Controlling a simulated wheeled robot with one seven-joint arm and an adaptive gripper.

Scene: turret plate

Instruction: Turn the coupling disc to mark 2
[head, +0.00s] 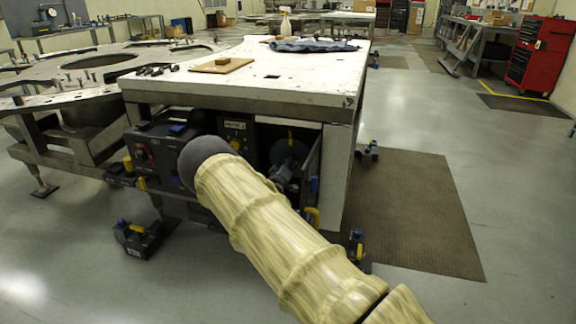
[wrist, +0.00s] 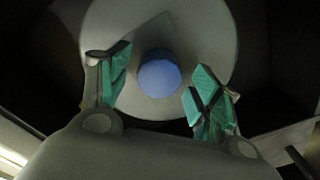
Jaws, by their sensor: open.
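In the wrist view a pale grey round disc (wrist: 205,35), which looks like the coupling disc, fills the upper middle. A blue round hub (wrist: 159,75) sits at its centre. My gripper (wrist: 160,80) is open, with one green-padded finger on each side of the hub. The fingers overlap the disc's lower edge in the picture; I cannot tell whether they touch it. No mark numbers are readable. In the head view a grey round part (head: 287,153) shows in the dark space under the table, partly hidden.
A white-topped metal table (head: 300,75) stands over the work space, with its leg (head: 335,170) to the right. A black box with a red panel (head: 150,150) is to the left. A small black block (head: 138,240) lies on the floor. A brown mat (head: 415,215) lies at right.

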